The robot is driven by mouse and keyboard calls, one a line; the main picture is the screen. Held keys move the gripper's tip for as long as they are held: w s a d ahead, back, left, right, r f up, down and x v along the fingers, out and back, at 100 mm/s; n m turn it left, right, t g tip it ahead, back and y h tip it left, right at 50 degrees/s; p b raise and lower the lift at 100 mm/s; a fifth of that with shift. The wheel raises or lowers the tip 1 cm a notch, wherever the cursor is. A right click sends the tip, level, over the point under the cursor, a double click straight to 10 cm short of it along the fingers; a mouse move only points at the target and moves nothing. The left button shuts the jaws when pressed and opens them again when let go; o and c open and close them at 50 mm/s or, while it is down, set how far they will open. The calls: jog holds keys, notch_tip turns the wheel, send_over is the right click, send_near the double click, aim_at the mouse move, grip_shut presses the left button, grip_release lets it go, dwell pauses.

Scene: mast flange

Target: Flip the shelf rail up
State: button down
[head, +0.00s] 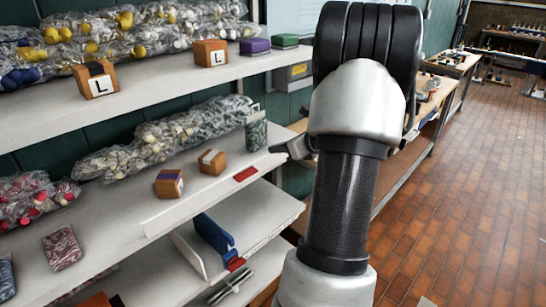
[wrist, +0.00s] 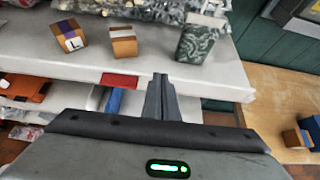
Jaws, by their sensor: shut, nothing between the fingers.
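My gripper (head: 287,148) is at the right end of the middle shelf (head: 120,207), beside its front edge. In the wrist view its fingers (wrist: 160,84) are together and empty, just right of a red tab (wrist: 120,80) on the shelf edge. The red tab also shows in the head view (head: 245,174). A pale strip (head: 180,213) runs along the shelf front left of the tab; it looks like the rail, but I cannot tell its tilt for sure. My gripper looks apart from the tab.
Two cardboard boxes (head: 168,184) (head: 212,161) and a patterned green container (head: 256,130) stand on the middle shelf. A blue piece (head: 214,236) with a red end is on the shelf below. The upper shelf (head: 150,93) overhangs. A workbench (wrist: 275,100) is at right; open floor lies beyond.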

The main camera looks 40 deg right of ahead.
jog(key=r, duration=0.2)
jog(key=s+r, duration=0.1)
jog(key=r, duration=0.2)
jog(key=shift+r, duration=0.25)
